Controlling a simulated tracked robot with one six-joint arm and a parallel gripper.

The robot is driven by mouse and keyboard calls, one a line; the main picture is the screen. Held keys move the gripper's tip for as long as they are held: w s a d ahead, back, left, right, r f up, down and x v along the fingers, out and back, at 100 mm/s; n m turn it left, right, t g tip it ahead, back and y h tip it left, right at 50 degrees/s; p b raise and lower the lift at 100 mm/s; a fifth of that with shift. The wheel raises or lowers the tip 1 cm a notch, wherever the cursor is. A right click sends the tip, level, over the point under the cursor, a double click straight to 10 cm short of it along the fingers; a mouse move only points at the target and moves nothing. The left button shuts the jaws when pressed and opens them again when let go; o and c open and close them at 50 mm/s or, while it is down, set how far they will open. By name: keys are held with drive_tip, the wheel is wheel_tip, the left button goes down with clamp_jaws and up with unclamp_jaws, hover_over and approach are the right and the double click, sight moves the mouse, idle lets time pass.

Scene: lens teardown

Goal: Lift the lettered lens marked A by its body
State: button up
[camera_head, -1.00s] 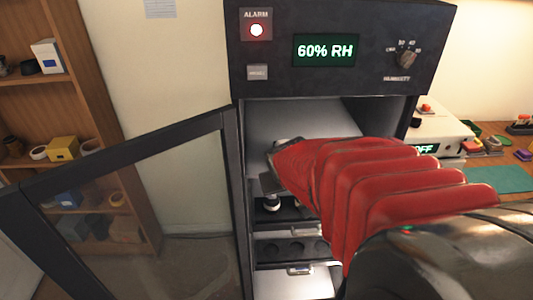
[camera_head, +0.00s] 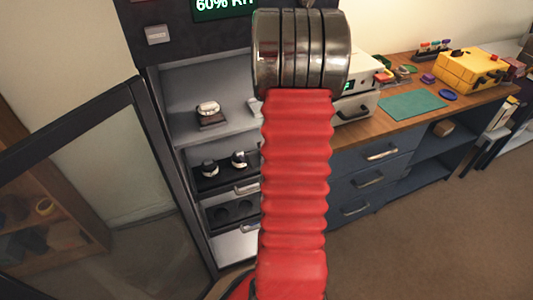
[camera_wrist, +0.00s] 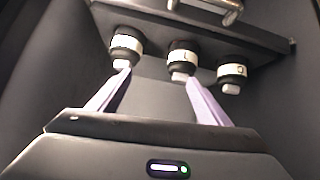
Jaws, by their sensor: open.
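Three dark lenses with pale bands and small light tips show in the wrist view: one at left (camera_wrist: 126,45), one in the middle (camera_wrist: 182,62) and one at right (camera_wrist: 232,72). The right one's band carries a C-like mark. The other letters are too small to read, so I cannot tell which is A. My gripper (camera_wrist: 158,77) is open and empty, its two pale purple fingers reaching toward the left and middle lenses. Whether they touch is unclear. In the head view, two lenses, a left one (camera_head: 210,168) and a right one (camera_head: 239,159), stand on a dark tray (camera_head: 205,184).
The cabinet's glass door (camera_head: 88,180) stands open at left. A shelf above the tray holds a small object on a dark stand (camera_head: 208,114). My red arm hides the cabinet's right side. A workbench with a green mat (camera_head: 412,104) and yellow case (camera_head: 472,70) stands at right.

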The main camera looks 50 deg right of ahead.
drive_tip(key=d+f+t, duration=0.1)
drive_tip(key=s+d+f+t, duration=0.1)
drive_tip(key=f, duration=0.2)
drive_tip(key=shift+s+d+f+t+h, duration=0.15)
drive_tip(key=shift+s+d+t+h, duration=0.15)
drive_tip(key=shift+d+t, duration=0.1)
drive_tip(key=s, duration=0.1)
drive_tip(key=s+d+f+t+h, duration=0.1)
drive_tip(key=s, duration=0.1)
drive_tip(key=s+f+m+t+h, duration=0.1)
drive_tip(key=shift+s+d, duration=0.25)
drive_tip(key=shift+d, duration=0.15)
drive_tip(key=x, duration=0.8)
drive_tip(key=shift+w+d+r, duration=0.2)
drive_tip(key=shift+w, duration=0.05)
